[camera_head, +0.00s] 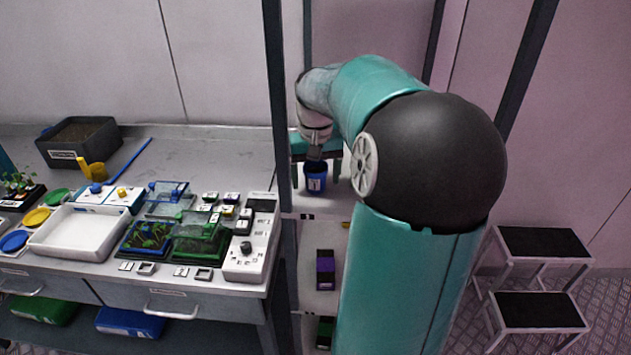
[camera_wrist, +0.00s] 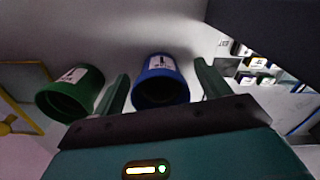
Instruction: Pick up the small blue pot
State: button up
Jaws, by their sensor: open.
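The small blue pot (camera_head: 316,180) stands on a rack shelf to the right of the workbench, with a white label on its side. In the wrist view the blue pot (camera_wrist: 161,82) lies between the two green fingers of my gripper (camera_wrist: 160,88). The gripper is open, with a finger on either side of the pot; I cannot tell whether either one touches it. In the head view my gripper (camera_head: 315,155) is just above the pot, and my arm hides part of the rack.
A green pot (camera_wrist: 71,92) stands close beside the left finger in the wrist view. A dark rack post (camera_head: 281,130) is just left of the blue pot. A purple box (camera_head: 325,270) sits on a lower shelf. The workbench (camera_head: 225,150) holds trays and small boxes.

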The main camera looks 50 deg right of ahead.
jog(key=c, duration=1.1)
jog(key=shift+r, duration=0.55)
jog(key=shift+r, duration=0.1)
